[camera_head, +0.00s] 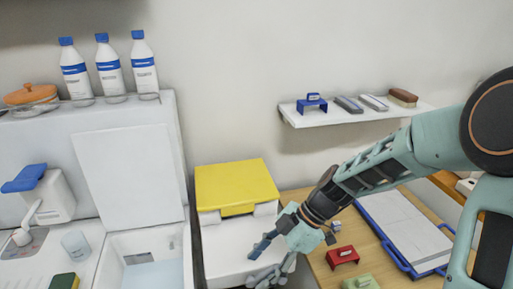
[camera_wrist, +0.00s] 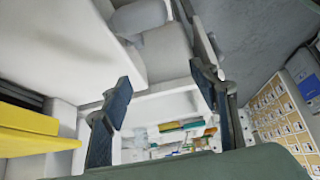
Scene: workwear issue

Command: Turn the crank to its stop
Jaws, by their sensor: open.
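I cannot make out a crank for certain in either view. My gripper (camera_head: 260,260) is open, in front of the white bin with the yellow lid (camera_head: 236,185) in the head view. In the wrist view my gripper (camera_wrist: 160,88) shows two blue-padded fingers spread apart, with nothing between the pads. A white unit with a blue lever-like top (camera_head: 25,179) stands at the far left of the head view, well away from my gripper. Part of the yellow lid also shows at the left of the wrist view (camera_wrist: 28,140).
An open white chest (camera_head: 118,240) stands left of the bin. A wall shelf (camera_head: 350,116) holds several small items.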

